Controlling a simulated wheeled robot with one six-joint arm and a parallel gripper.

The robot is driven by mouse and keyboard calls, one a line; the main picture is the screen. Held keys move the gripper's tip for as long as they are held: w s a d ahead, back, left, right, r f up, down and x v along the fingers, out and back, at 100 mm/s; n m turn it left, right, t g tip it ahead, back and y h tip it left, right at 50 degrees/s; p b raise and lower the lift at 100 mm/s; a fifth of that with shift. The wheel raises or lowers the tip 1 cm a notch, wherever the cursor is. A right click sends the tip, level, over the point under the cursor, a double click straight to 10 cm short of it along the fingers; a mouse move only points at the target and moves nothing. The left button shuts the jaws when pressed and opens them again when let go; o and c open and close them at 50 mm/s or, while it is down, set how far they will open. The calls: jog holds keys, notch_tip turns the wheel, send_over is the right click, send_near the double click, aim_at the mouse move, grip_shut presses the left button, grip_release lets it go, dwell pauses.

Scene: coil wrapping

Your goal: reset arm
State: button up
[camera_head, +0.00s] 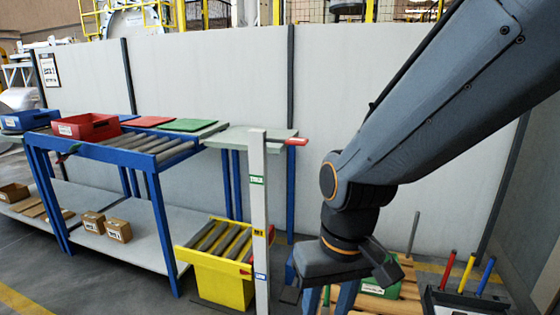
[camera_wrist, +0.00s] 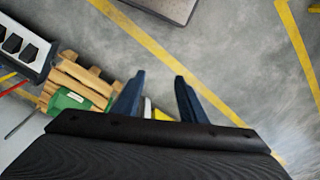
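My gripper (camera_head: 330,298) hangs pointing down at the bottom of the head view, right of the grey post. Its lower part is cut off there. In the wrist view, my gripper (camera_wrist: 157,78) shows two blue fingers spread apart, with floor between their tips and nothing held. Small white and yellow bits show lower down between the fingers; I cannot tell what they belong to. My arm comes in from the upper right and bends at the elbow.
A grey post (camera_head: 259,220) with a red handle stands close left of my gripper. Left are a yellow bin (camera_head: 222,285) and a blue roller table (camera_head: 155,160) with a red tray (camera_head: 86,126). A wooden pallet (camera_wrist: 75,85) with a green object (camera_wrist: 72,104) lies nearby. Open floor (camera_wrist: 220,60) shows ahead.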

jog(key=s+d+r+m+h+p, duration=0.1)
jog(key=s+d+r+m+p, duration=0.1)
jog(key=d+r+p, duration=0.9)
jog(key=shift+s+d+r+m+p, duration=0.25)
jog(key=shift+r+p, duration=0.85)
jog(key=shift+p, duration=1.65)
